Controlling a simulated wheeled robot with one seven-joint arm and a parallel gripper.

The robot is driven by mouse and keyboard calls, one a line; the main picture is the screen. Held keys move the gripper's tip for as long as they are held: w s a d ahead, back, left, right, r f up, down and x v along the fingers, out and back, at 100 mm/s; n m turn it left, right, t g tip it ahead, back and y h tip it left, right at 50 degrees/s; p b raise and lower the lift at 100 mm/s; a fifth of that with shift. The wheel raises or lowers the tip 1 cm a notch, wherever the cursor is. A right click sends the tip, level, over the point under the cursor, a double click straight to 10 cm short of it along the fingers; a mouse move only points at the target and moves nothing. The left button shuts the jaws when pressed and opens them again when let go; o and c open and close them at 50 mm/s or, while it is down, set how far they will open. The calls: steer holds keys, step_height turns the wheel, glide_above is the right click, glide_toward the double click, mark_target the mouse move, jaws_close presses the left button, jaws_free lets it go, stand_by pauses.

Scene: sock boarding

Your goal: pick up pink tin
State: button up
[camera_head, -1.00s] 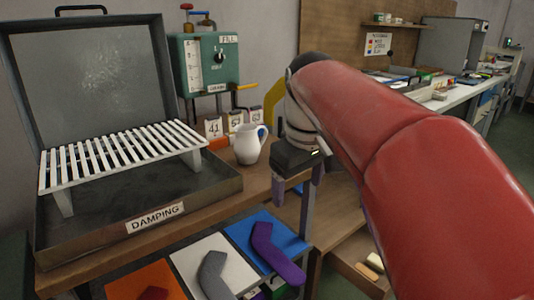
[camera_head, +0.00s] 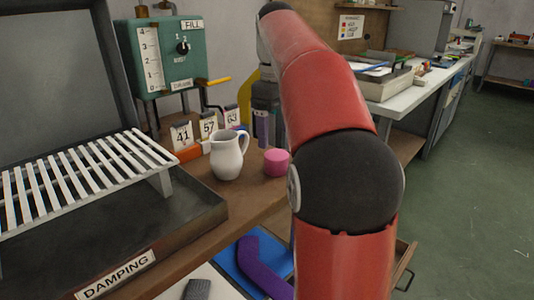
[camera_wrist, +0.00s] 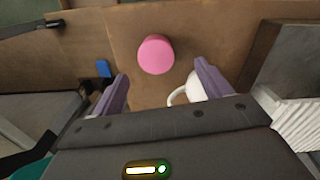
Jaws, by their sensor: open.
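The pink tin (camera_head: 277,162) stands on the wooden bench just right of the white jug (camera_head: 228,155). In the wrist view the pink tin (camera_wrist: 156,54) shows from above, ahead of the fingertips and between their lines, with bare wood around it. My gripper (camera_wrist: 160,75) is open and empty, its two purple fingers apart. In the head view my gripper (camera_head: 262,130) is behind the tin and jug, partly hidden by my red arm. The jug's handle (camera_wrist: 178,96) shows close beside the right finger in the wrist view.
Number cards (camera_head: 207,128) and a teal fill box (camera_head: 165,55) stand behind the jug. The damping tray (camera_head: 150,245) with its white slatted rack (camera_head: 90,180) is at left. A blue panel with a purple sock (camera_head: 262,268) lies below the bench edge.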

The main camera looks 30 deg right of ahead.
mark_target(277, 154)
steer(key=shift+w+f, duration=0.1)
steer(key=shift+f, duration=0.35)
steer(key=f, duration=0.2)
steer(key=f+b, duration=0.1)
steer(key=f, duration=0.1)
steer(key=f+b, duration=0.1)
steer(key=f, duration=0.1)
steer(key=shift+d+f, duration=0.25)
steer(key=shift+f, duration=0.15)
steer(key=shift+c, duration=0.4)
steer(key=c, duration=1)
steer(key=shift+r, duration=0.1)
